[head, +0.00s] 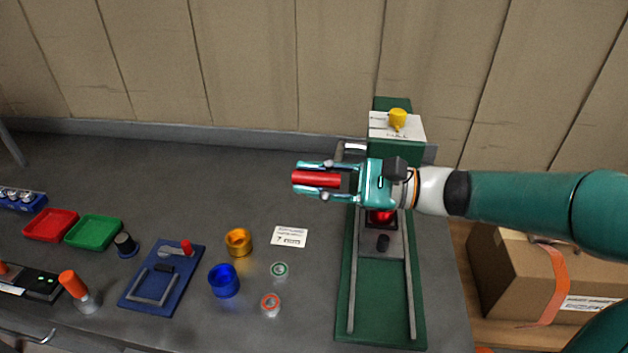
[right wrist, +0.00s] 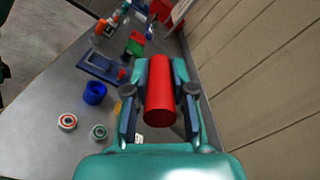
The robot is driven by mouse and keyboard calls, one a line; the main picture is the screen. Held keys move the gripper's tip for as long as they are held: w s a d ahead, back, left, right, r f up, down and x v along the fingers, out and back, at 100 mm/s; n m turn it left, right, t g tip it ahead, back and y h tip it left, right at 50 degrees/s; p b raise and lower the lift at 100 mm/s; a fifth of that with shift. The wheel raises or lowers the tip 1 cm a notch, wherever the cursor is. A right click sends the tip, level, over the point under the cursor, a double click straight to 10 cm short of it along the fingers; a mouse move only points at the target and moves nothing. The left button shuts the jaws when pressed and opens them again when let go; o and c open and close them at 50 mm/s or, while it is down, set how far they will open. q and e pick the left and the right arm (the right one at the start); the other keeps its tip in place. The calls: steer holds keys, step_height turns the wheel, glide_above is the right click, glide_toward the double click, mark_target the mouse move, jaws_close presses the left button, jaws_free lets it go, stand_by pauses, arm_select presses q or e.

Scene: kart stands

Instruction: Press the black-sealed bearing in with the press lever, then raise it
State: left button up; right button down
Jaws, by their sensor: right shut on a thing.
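The green press (head: 380,300) stands at the right of the bench, partly covered by my right arm. My right gripper (head: 317,179) is shut on the red grip of the press lever (head: 312,179), which lies sideways between its fingers. In the right wrist view the red grip (right wrist: 160,90) sits between both fingers of my right gripper (right wrist: 160,84). A red part (head: 381,216) shows below the gripper, inside the press. I cannot make out the black-sealed bearing; the press's middle is largely hidden. My left gripper is not in view.
A green-ringed bearing (head: 279,269) and an orange-ringed bearing (head: 270,304) lie left of the press. Nearby are a blue cup (head: 224,280), an orange ring (head: 238,242), a label card (head: 290,236) and a blue fixture (head: 163,278). A cardboard box (head: 520,275) is at right.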

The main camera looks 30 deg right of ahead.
step_height(320, 180, down, 11)
steer(key=s+n+b, duration=0.1)
steer(key=n+b, duration=0.4)
steer(key=b, duration=1)
steer(key=shift+a+r+b, duration=0.2)
steer(key=shift+a+b, duration=0.2)
steer(key=c, duration=1)
jaws_free()
steer(key=shift+d, duration=0.15)
steer(key=v, duration=1.1)
steer(key=shift+s+d, duration=0.25)
steer(key=shift+d, duration=0.05)
